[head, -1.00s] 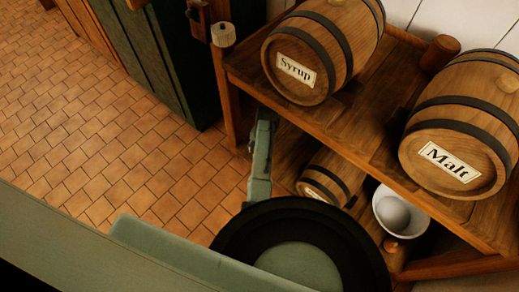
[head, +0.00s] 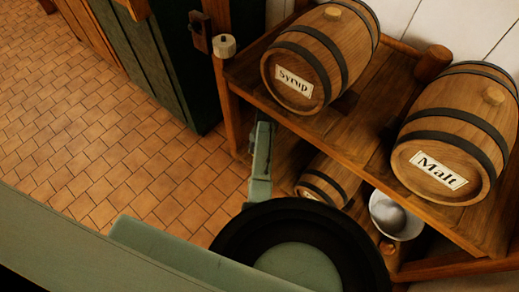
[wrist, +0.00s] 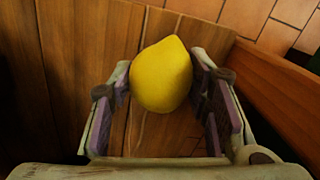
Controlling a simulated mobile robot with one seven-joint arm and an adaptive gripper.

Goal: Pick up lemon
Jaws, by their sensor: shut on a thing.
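The yellow lemon (wrist: 161,78) shows in the wrist view, between the tips of my two fingers. My gripper (wrist: 162,66) is shut on it, with one finger at its left side and one at its right. Brown wooden boards lie beyond and below the lemon; I cannot tell whether it is clear of them. In the head view the lemon is not visible, and my own arm covers the bottom of the picture.
In the head view, a wooden shelf (head: 375,130) carries a Syrup barrel (head: 318,58) and a Malt barrel (head: 458,130). Below are a smaller barrel (head: 328,180) and a white bowl (head: 395,215). A wooden edge (wrist: 275,92) rises at right in the wrist view. Tiled floor (head: 90,120) lies open at left.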

